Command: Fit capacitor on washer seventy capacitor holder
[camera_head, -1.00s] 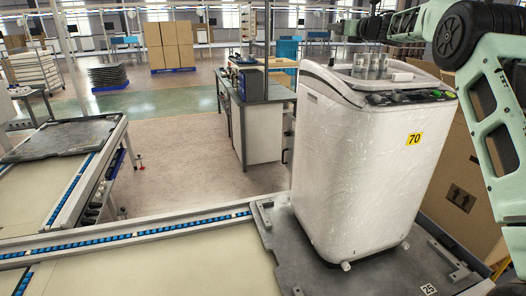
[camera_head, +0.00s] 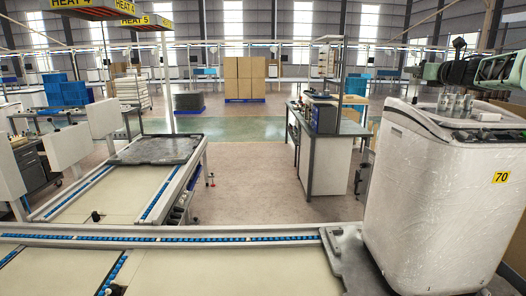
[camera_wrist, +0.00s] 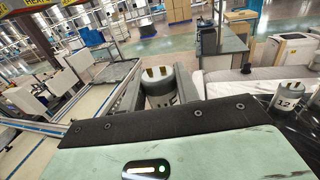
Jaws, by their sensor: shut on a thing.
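The washer (camera_head: 425,190) with the yellow 70 label stands wrapped in clear film at the right of the head view. Small silver capacitors (camera_head: 455,103) show on its top; I cannot tell from there which one is held. In the wrist view my gripper (camera_wrist: 158,90) is shut on a silver capacitor (camera_wrist: 160,92) with two brass-coloured terminals on top. Another capacitor marked 12 (camera_wrist: 290,98) stands at the right, apart from the held one. The underside of the held capacitor and the holder's seat are hidden.
The washer stands on a dark pallet (camera_head: 345,250) at the conveyor (camera_head: 200,240). An empty dark pallet (camera_head: 158,149) lies on the left conveyor branch. A workbench (camera_head: 320,150) stands behind, with boxes (camera_head: 245,78) farther back. Floor between conveyor and bench is clear.

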